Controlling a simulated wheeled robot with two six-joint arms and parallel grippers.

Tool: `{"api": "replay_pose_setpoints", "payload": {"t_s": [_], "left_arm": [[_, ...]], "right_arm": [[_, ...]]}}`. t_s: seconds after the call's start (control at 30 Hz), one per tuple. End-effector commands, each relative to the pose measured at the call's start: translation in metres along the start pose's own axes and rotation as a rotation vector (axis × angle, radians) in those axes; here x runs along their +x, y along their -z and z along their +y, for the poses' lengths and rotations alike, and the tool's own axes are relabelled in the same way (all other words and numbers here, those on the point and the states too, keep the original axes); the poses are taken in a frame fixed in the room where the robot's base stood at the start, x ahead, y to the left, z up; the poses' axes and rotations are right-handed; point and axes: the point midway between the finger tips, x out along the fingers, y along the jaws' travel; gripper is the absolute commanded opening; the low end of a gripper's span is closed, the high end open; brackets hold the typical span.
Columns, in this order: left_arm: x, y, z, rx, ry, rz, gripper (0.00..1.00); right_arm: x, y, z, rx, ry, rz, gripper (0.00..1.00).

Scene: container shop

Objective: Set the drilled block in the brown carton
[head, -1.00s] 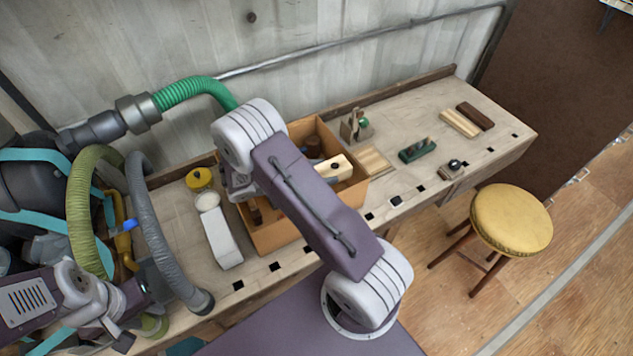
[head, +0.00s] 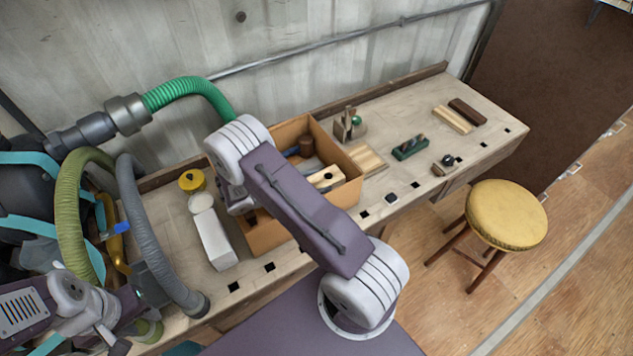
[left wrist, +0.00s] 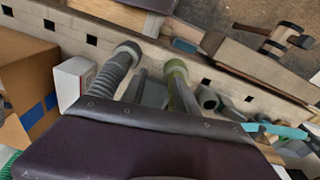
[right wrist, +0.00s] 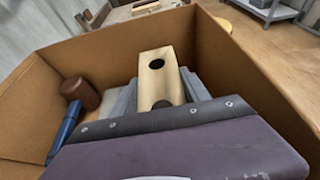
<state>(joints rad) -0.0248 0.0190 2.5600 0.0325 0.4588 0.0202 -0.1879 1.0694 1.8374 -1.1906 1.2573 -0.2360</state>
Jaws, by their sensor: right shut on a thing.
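The drilled block (head: 326,178) is pale wood with a dark round hole. It is inside the walls of the open brown carton (head: 270,238), near its right side in the head view. My right gripper (right wrist: 160,95) is shut on the block (right wrist: 160,65), with a grey finger on each side. In the head view my right arm hides that gripper and part of the carton. I cannot tell whether the block touches the carton's floor. My left gripper (head: 122,345) is low at the left by the hoses, and its finger opening is unclear.
A dark brown cylinder (right wrist: 78,92) and a blue handle (right wrist: 62,132) are in the carton. A white box (head: 211,240) and yellow-lidded tin (head: 192,180) stand left of it. Striped wood (head: 368,160) and a green holder (head: 410,147) lie right. Hoses (head: 150,230) crowd the left.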

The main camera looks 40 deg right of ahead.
Motion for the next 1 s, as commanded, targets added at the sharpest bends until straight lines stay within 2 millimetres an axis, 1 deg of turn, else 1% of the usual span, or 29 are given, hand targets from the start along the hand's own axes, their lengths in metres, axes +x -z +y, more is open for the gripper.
{"api": "replay_pose_setpoints", "payload": {"t_s": [0.03,0.07,0.1,0.13,0.43,0.47,0.57,0.6,0.63,0.8,0.9,1.0], "left_arm": [[0.000,0.000,0.000,0.000,0.000,0.000,0.36],[0.000,0.000,0.000,0.000,0.000,0.000,0.36],[0.000,0.000,0.000,0.000,0.000,0.000,0.36],[0.000,0.000,0.000,0.000,0.000,0.000,0.36],[-0.001,0.000,0.000,0.000,0.000,0.000,0.36],[-0.003,0.000,0.000,0.000,0.000,0.000,0.36],[-0.016,0.002,0.000,0.000,0.000,0.000,0.36],[-0.007,0.001,0.000,0.000,0.000,0.001,0.36],[-0.006,0.001,0.000,0.000,0.000,0.001,0.36],[-0.001,0.000,0.000,0.000,0.000,0.000,0.36],[0.001,0.000,0.000,0.000,0.000,0.000,0.36],[0.002,0.000,0.000,0.000,0.000,0.000,0.36]], "right_arm": [[0.000,-0.001,0.000,0.001,0.000,-0.001,0.00],[0.000,0.000,0.000,0.000,0.000,0.000,0.57],[0.000,0.000,0.000,0.000,0.000,0.000,0.68],[0.000,0.000,0.000,0.000,0.000,0.000,0.76],[-0.001,-0.002,0.000,0.001,0.000,0.000,0.76],[-0.002,-0.004,0.000,0.001,0.000,0.000,0.76],[-0.009,-0.019,0.000,0.002,-0.001,0.000,0.76],[-0.017,-0.011,0.002,0.003,-0.006,0.000,0.76],[-0.024,-0.010,0.002,0.002,-0.006,0.001,0.76],[-0.072,-0.010,0.002,0.003,-0.007,0.002,0.76],[-0.095,-0.010,0.001,0.003,-0.006,0.001,0.76],[-0.112,-0.010,0.001,0.002,-0.004,0.002,0.76]]}}
